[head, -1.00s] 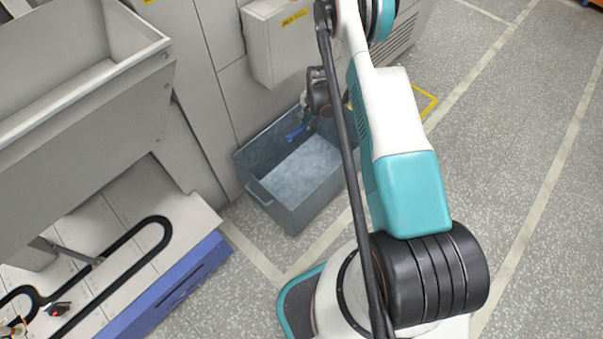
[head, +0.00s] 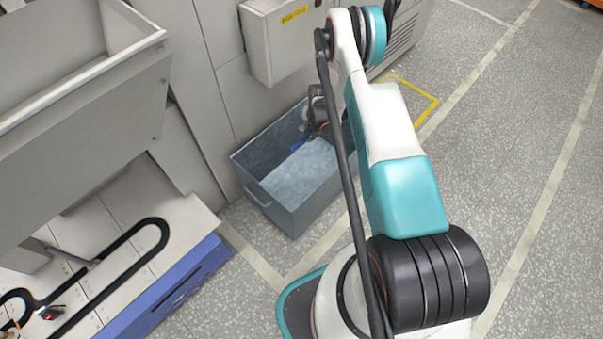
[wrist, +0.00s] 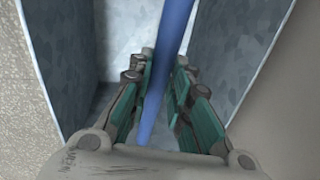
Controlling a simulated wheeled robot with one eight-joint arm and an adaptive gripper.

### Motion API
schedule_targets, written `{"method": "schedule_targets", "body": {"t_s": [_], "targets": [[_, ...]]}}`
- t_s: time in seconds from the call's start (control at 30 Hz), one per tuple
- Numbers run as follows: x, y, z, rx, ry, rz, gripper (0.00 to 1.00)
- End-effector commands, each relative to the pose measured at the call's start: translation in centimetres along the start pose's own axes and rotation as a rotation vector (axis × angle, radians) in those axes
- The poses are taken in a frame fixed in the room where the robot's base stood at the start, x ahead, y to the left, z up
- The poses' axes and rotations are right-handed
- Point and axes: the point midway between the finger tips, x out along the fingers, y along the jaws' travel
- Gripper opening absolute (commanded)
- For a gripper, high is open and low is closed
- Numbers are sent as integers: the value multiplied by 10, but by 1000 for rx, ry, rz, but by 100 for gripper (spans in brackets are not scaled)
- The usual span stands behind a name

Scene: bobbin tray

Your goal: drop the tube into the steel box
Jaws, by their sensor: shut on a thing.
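The steel box (head: 263,196) is an open grey bin on the floor beside the machine, and its inside looks empty. Its wall also shows in the wrist view (wrist: 62,62). My gripper (wrist: 162,70) is shut on the blue tube (wrist: 171,45), which runs between the fingers. In the head view the blue tube (head: 300,143) shows as a small piece over the box opening, near the back wall. My gripper is over the box, partly hidden behind my arm in the head view. The tube's lower end is not clear.
A grey machine cabinet (head: 205,75) with a protruding box (head: 283,45) stands behind the steel box. A blue-edged bench with a black track (head: 125,248) is at the lower left. The floor on the right is clear.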

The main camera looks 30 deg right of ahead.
Motion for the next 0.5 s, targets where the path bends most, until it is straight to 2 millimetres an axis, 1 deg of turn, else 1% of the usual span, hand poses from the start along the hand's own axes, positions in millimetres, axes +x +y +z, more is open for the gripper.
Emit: {"method": "schedule_targets", "body": {"t_s": [0.17,0.2,0.27,0.5], "targets": [[0,0,0,0,0,0,0],[0,0,0,0,0,0,27],[0,0,0,0,0,0,41],[0,0,0,0,0,0,42]]}}
